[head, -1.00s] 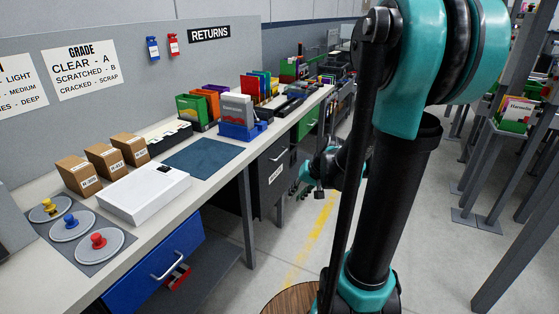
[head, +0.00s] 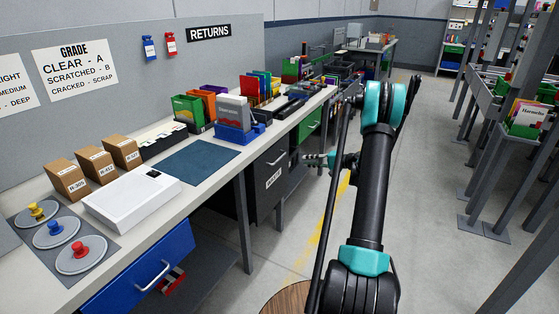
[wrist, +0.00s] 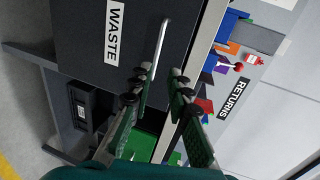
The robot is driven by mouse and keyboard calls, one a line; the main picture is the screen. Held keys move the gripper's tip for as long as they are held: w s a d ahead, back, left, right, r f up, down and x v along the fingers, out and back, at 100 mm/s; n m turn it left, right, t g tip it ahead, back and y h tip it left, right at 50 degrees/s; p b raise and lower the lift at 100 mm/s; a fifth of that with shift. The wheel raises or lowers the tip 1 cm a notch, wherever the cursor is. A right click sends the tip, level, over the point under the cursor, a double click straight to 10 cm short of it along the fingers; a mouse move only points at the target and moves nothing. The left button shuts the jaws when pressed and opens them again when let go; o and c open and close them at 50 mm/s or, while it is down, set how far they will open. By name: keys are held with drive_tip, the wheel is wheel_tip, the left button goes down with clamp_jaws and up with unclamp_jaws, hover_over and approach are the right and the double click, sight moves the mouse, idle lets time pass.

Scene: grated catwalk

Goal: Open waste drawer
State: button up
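The waste drawer (head: 268,192) is a dark front with a white WASTE label under the bench, right of the blue drawer. It looks shut. Its silver bar handle (head: 277,158) is above the label. In the wrist view the drawer front (wrist: 80,45) appears turned sideways, with its handle (wrist: 161,45) just beyond my fingertips. My gripper (head: 308,160) is to the right of the drawer front in the head view. In the wrist view my gripper (wrist: 164,72) is open and empty, its two fingers apart. The handle is not between the finger pads.
A blue drawer (head: 140,270) is at the front left and a green drawer (head: 307,126) is farther back. The bench leg (head: 245,222) stands left of the waste drawer. Grey floor (head: 310,205) is free in the aisle; racks (head: 490,180) stand at right.

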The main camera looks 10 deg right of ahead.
drive_tip(key=d, duration=0.1)
approach(279, 159)
drive_tip(key=x, duration=1)
drive_tip(key=shift+w+d+f, duration=0.15)
drive_tip(key=shift+w+f, duration=0.1)
drive_tip(key=shift+w, duration=0.2)
drive_tip(key=shift+c, duration=0.2)
clamp_jaws()
